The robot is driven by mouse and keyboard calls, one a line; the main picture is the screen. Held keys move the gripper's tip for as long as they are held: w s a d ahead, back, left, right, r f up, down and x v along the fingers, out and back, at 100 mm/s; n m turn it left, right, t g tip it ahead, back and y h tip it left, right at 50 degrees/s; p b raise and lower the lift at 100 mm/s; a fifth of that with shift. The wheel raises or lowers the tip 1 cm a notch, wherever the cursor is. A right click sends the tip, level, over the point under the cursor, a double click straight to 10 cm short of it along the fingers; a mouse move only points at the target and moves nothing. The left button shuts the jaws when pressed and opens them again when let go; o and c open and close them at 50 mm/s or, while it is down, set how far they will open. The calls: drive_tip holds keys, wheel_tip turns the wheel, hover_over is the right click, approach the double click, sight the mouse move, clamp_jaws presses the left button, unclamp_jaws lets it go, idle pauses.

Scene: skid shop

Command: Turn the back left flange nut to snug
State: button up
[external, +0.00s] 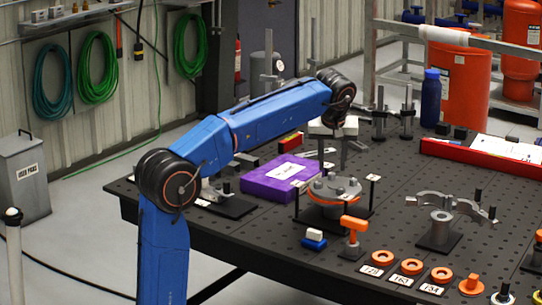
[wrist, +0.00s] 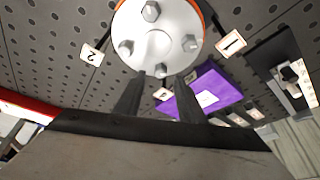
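The round grey flange (external: 336,189) with an orange rim stands on the dark perforated table, with several nuts on its top. In the wrist view the flange (wrist: 158,28) fills the top middle. One nut (wrist: 151,11) shows at its top edge, another (wrist: 126,47) at its left, and a third (wrist: 190,43) at its right. A small grey shape, likely a nut, shows between my fingertips at the near rim. My gripper (wrist: 161,76) is open, its two dark fingers apart at that rim; contact cannot be told. In the external view my gripper (external: 332,150) is above the flange's back side.
Number tags 2 (wrist: 91,54) and 1 (wrist: 231,43) stand around the flange. A purple box (external: 281,178) lies left of it. An orange-topped tool (external: 353,229) stands in front, near numbered orange rings (external: 383,258). A bracket on a stand (external: 440,216) is to the right.

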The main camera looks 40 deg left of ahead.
sight(332, 173)
drive_tip(key=shift+x, duration=1.5)
clamp_jaws()
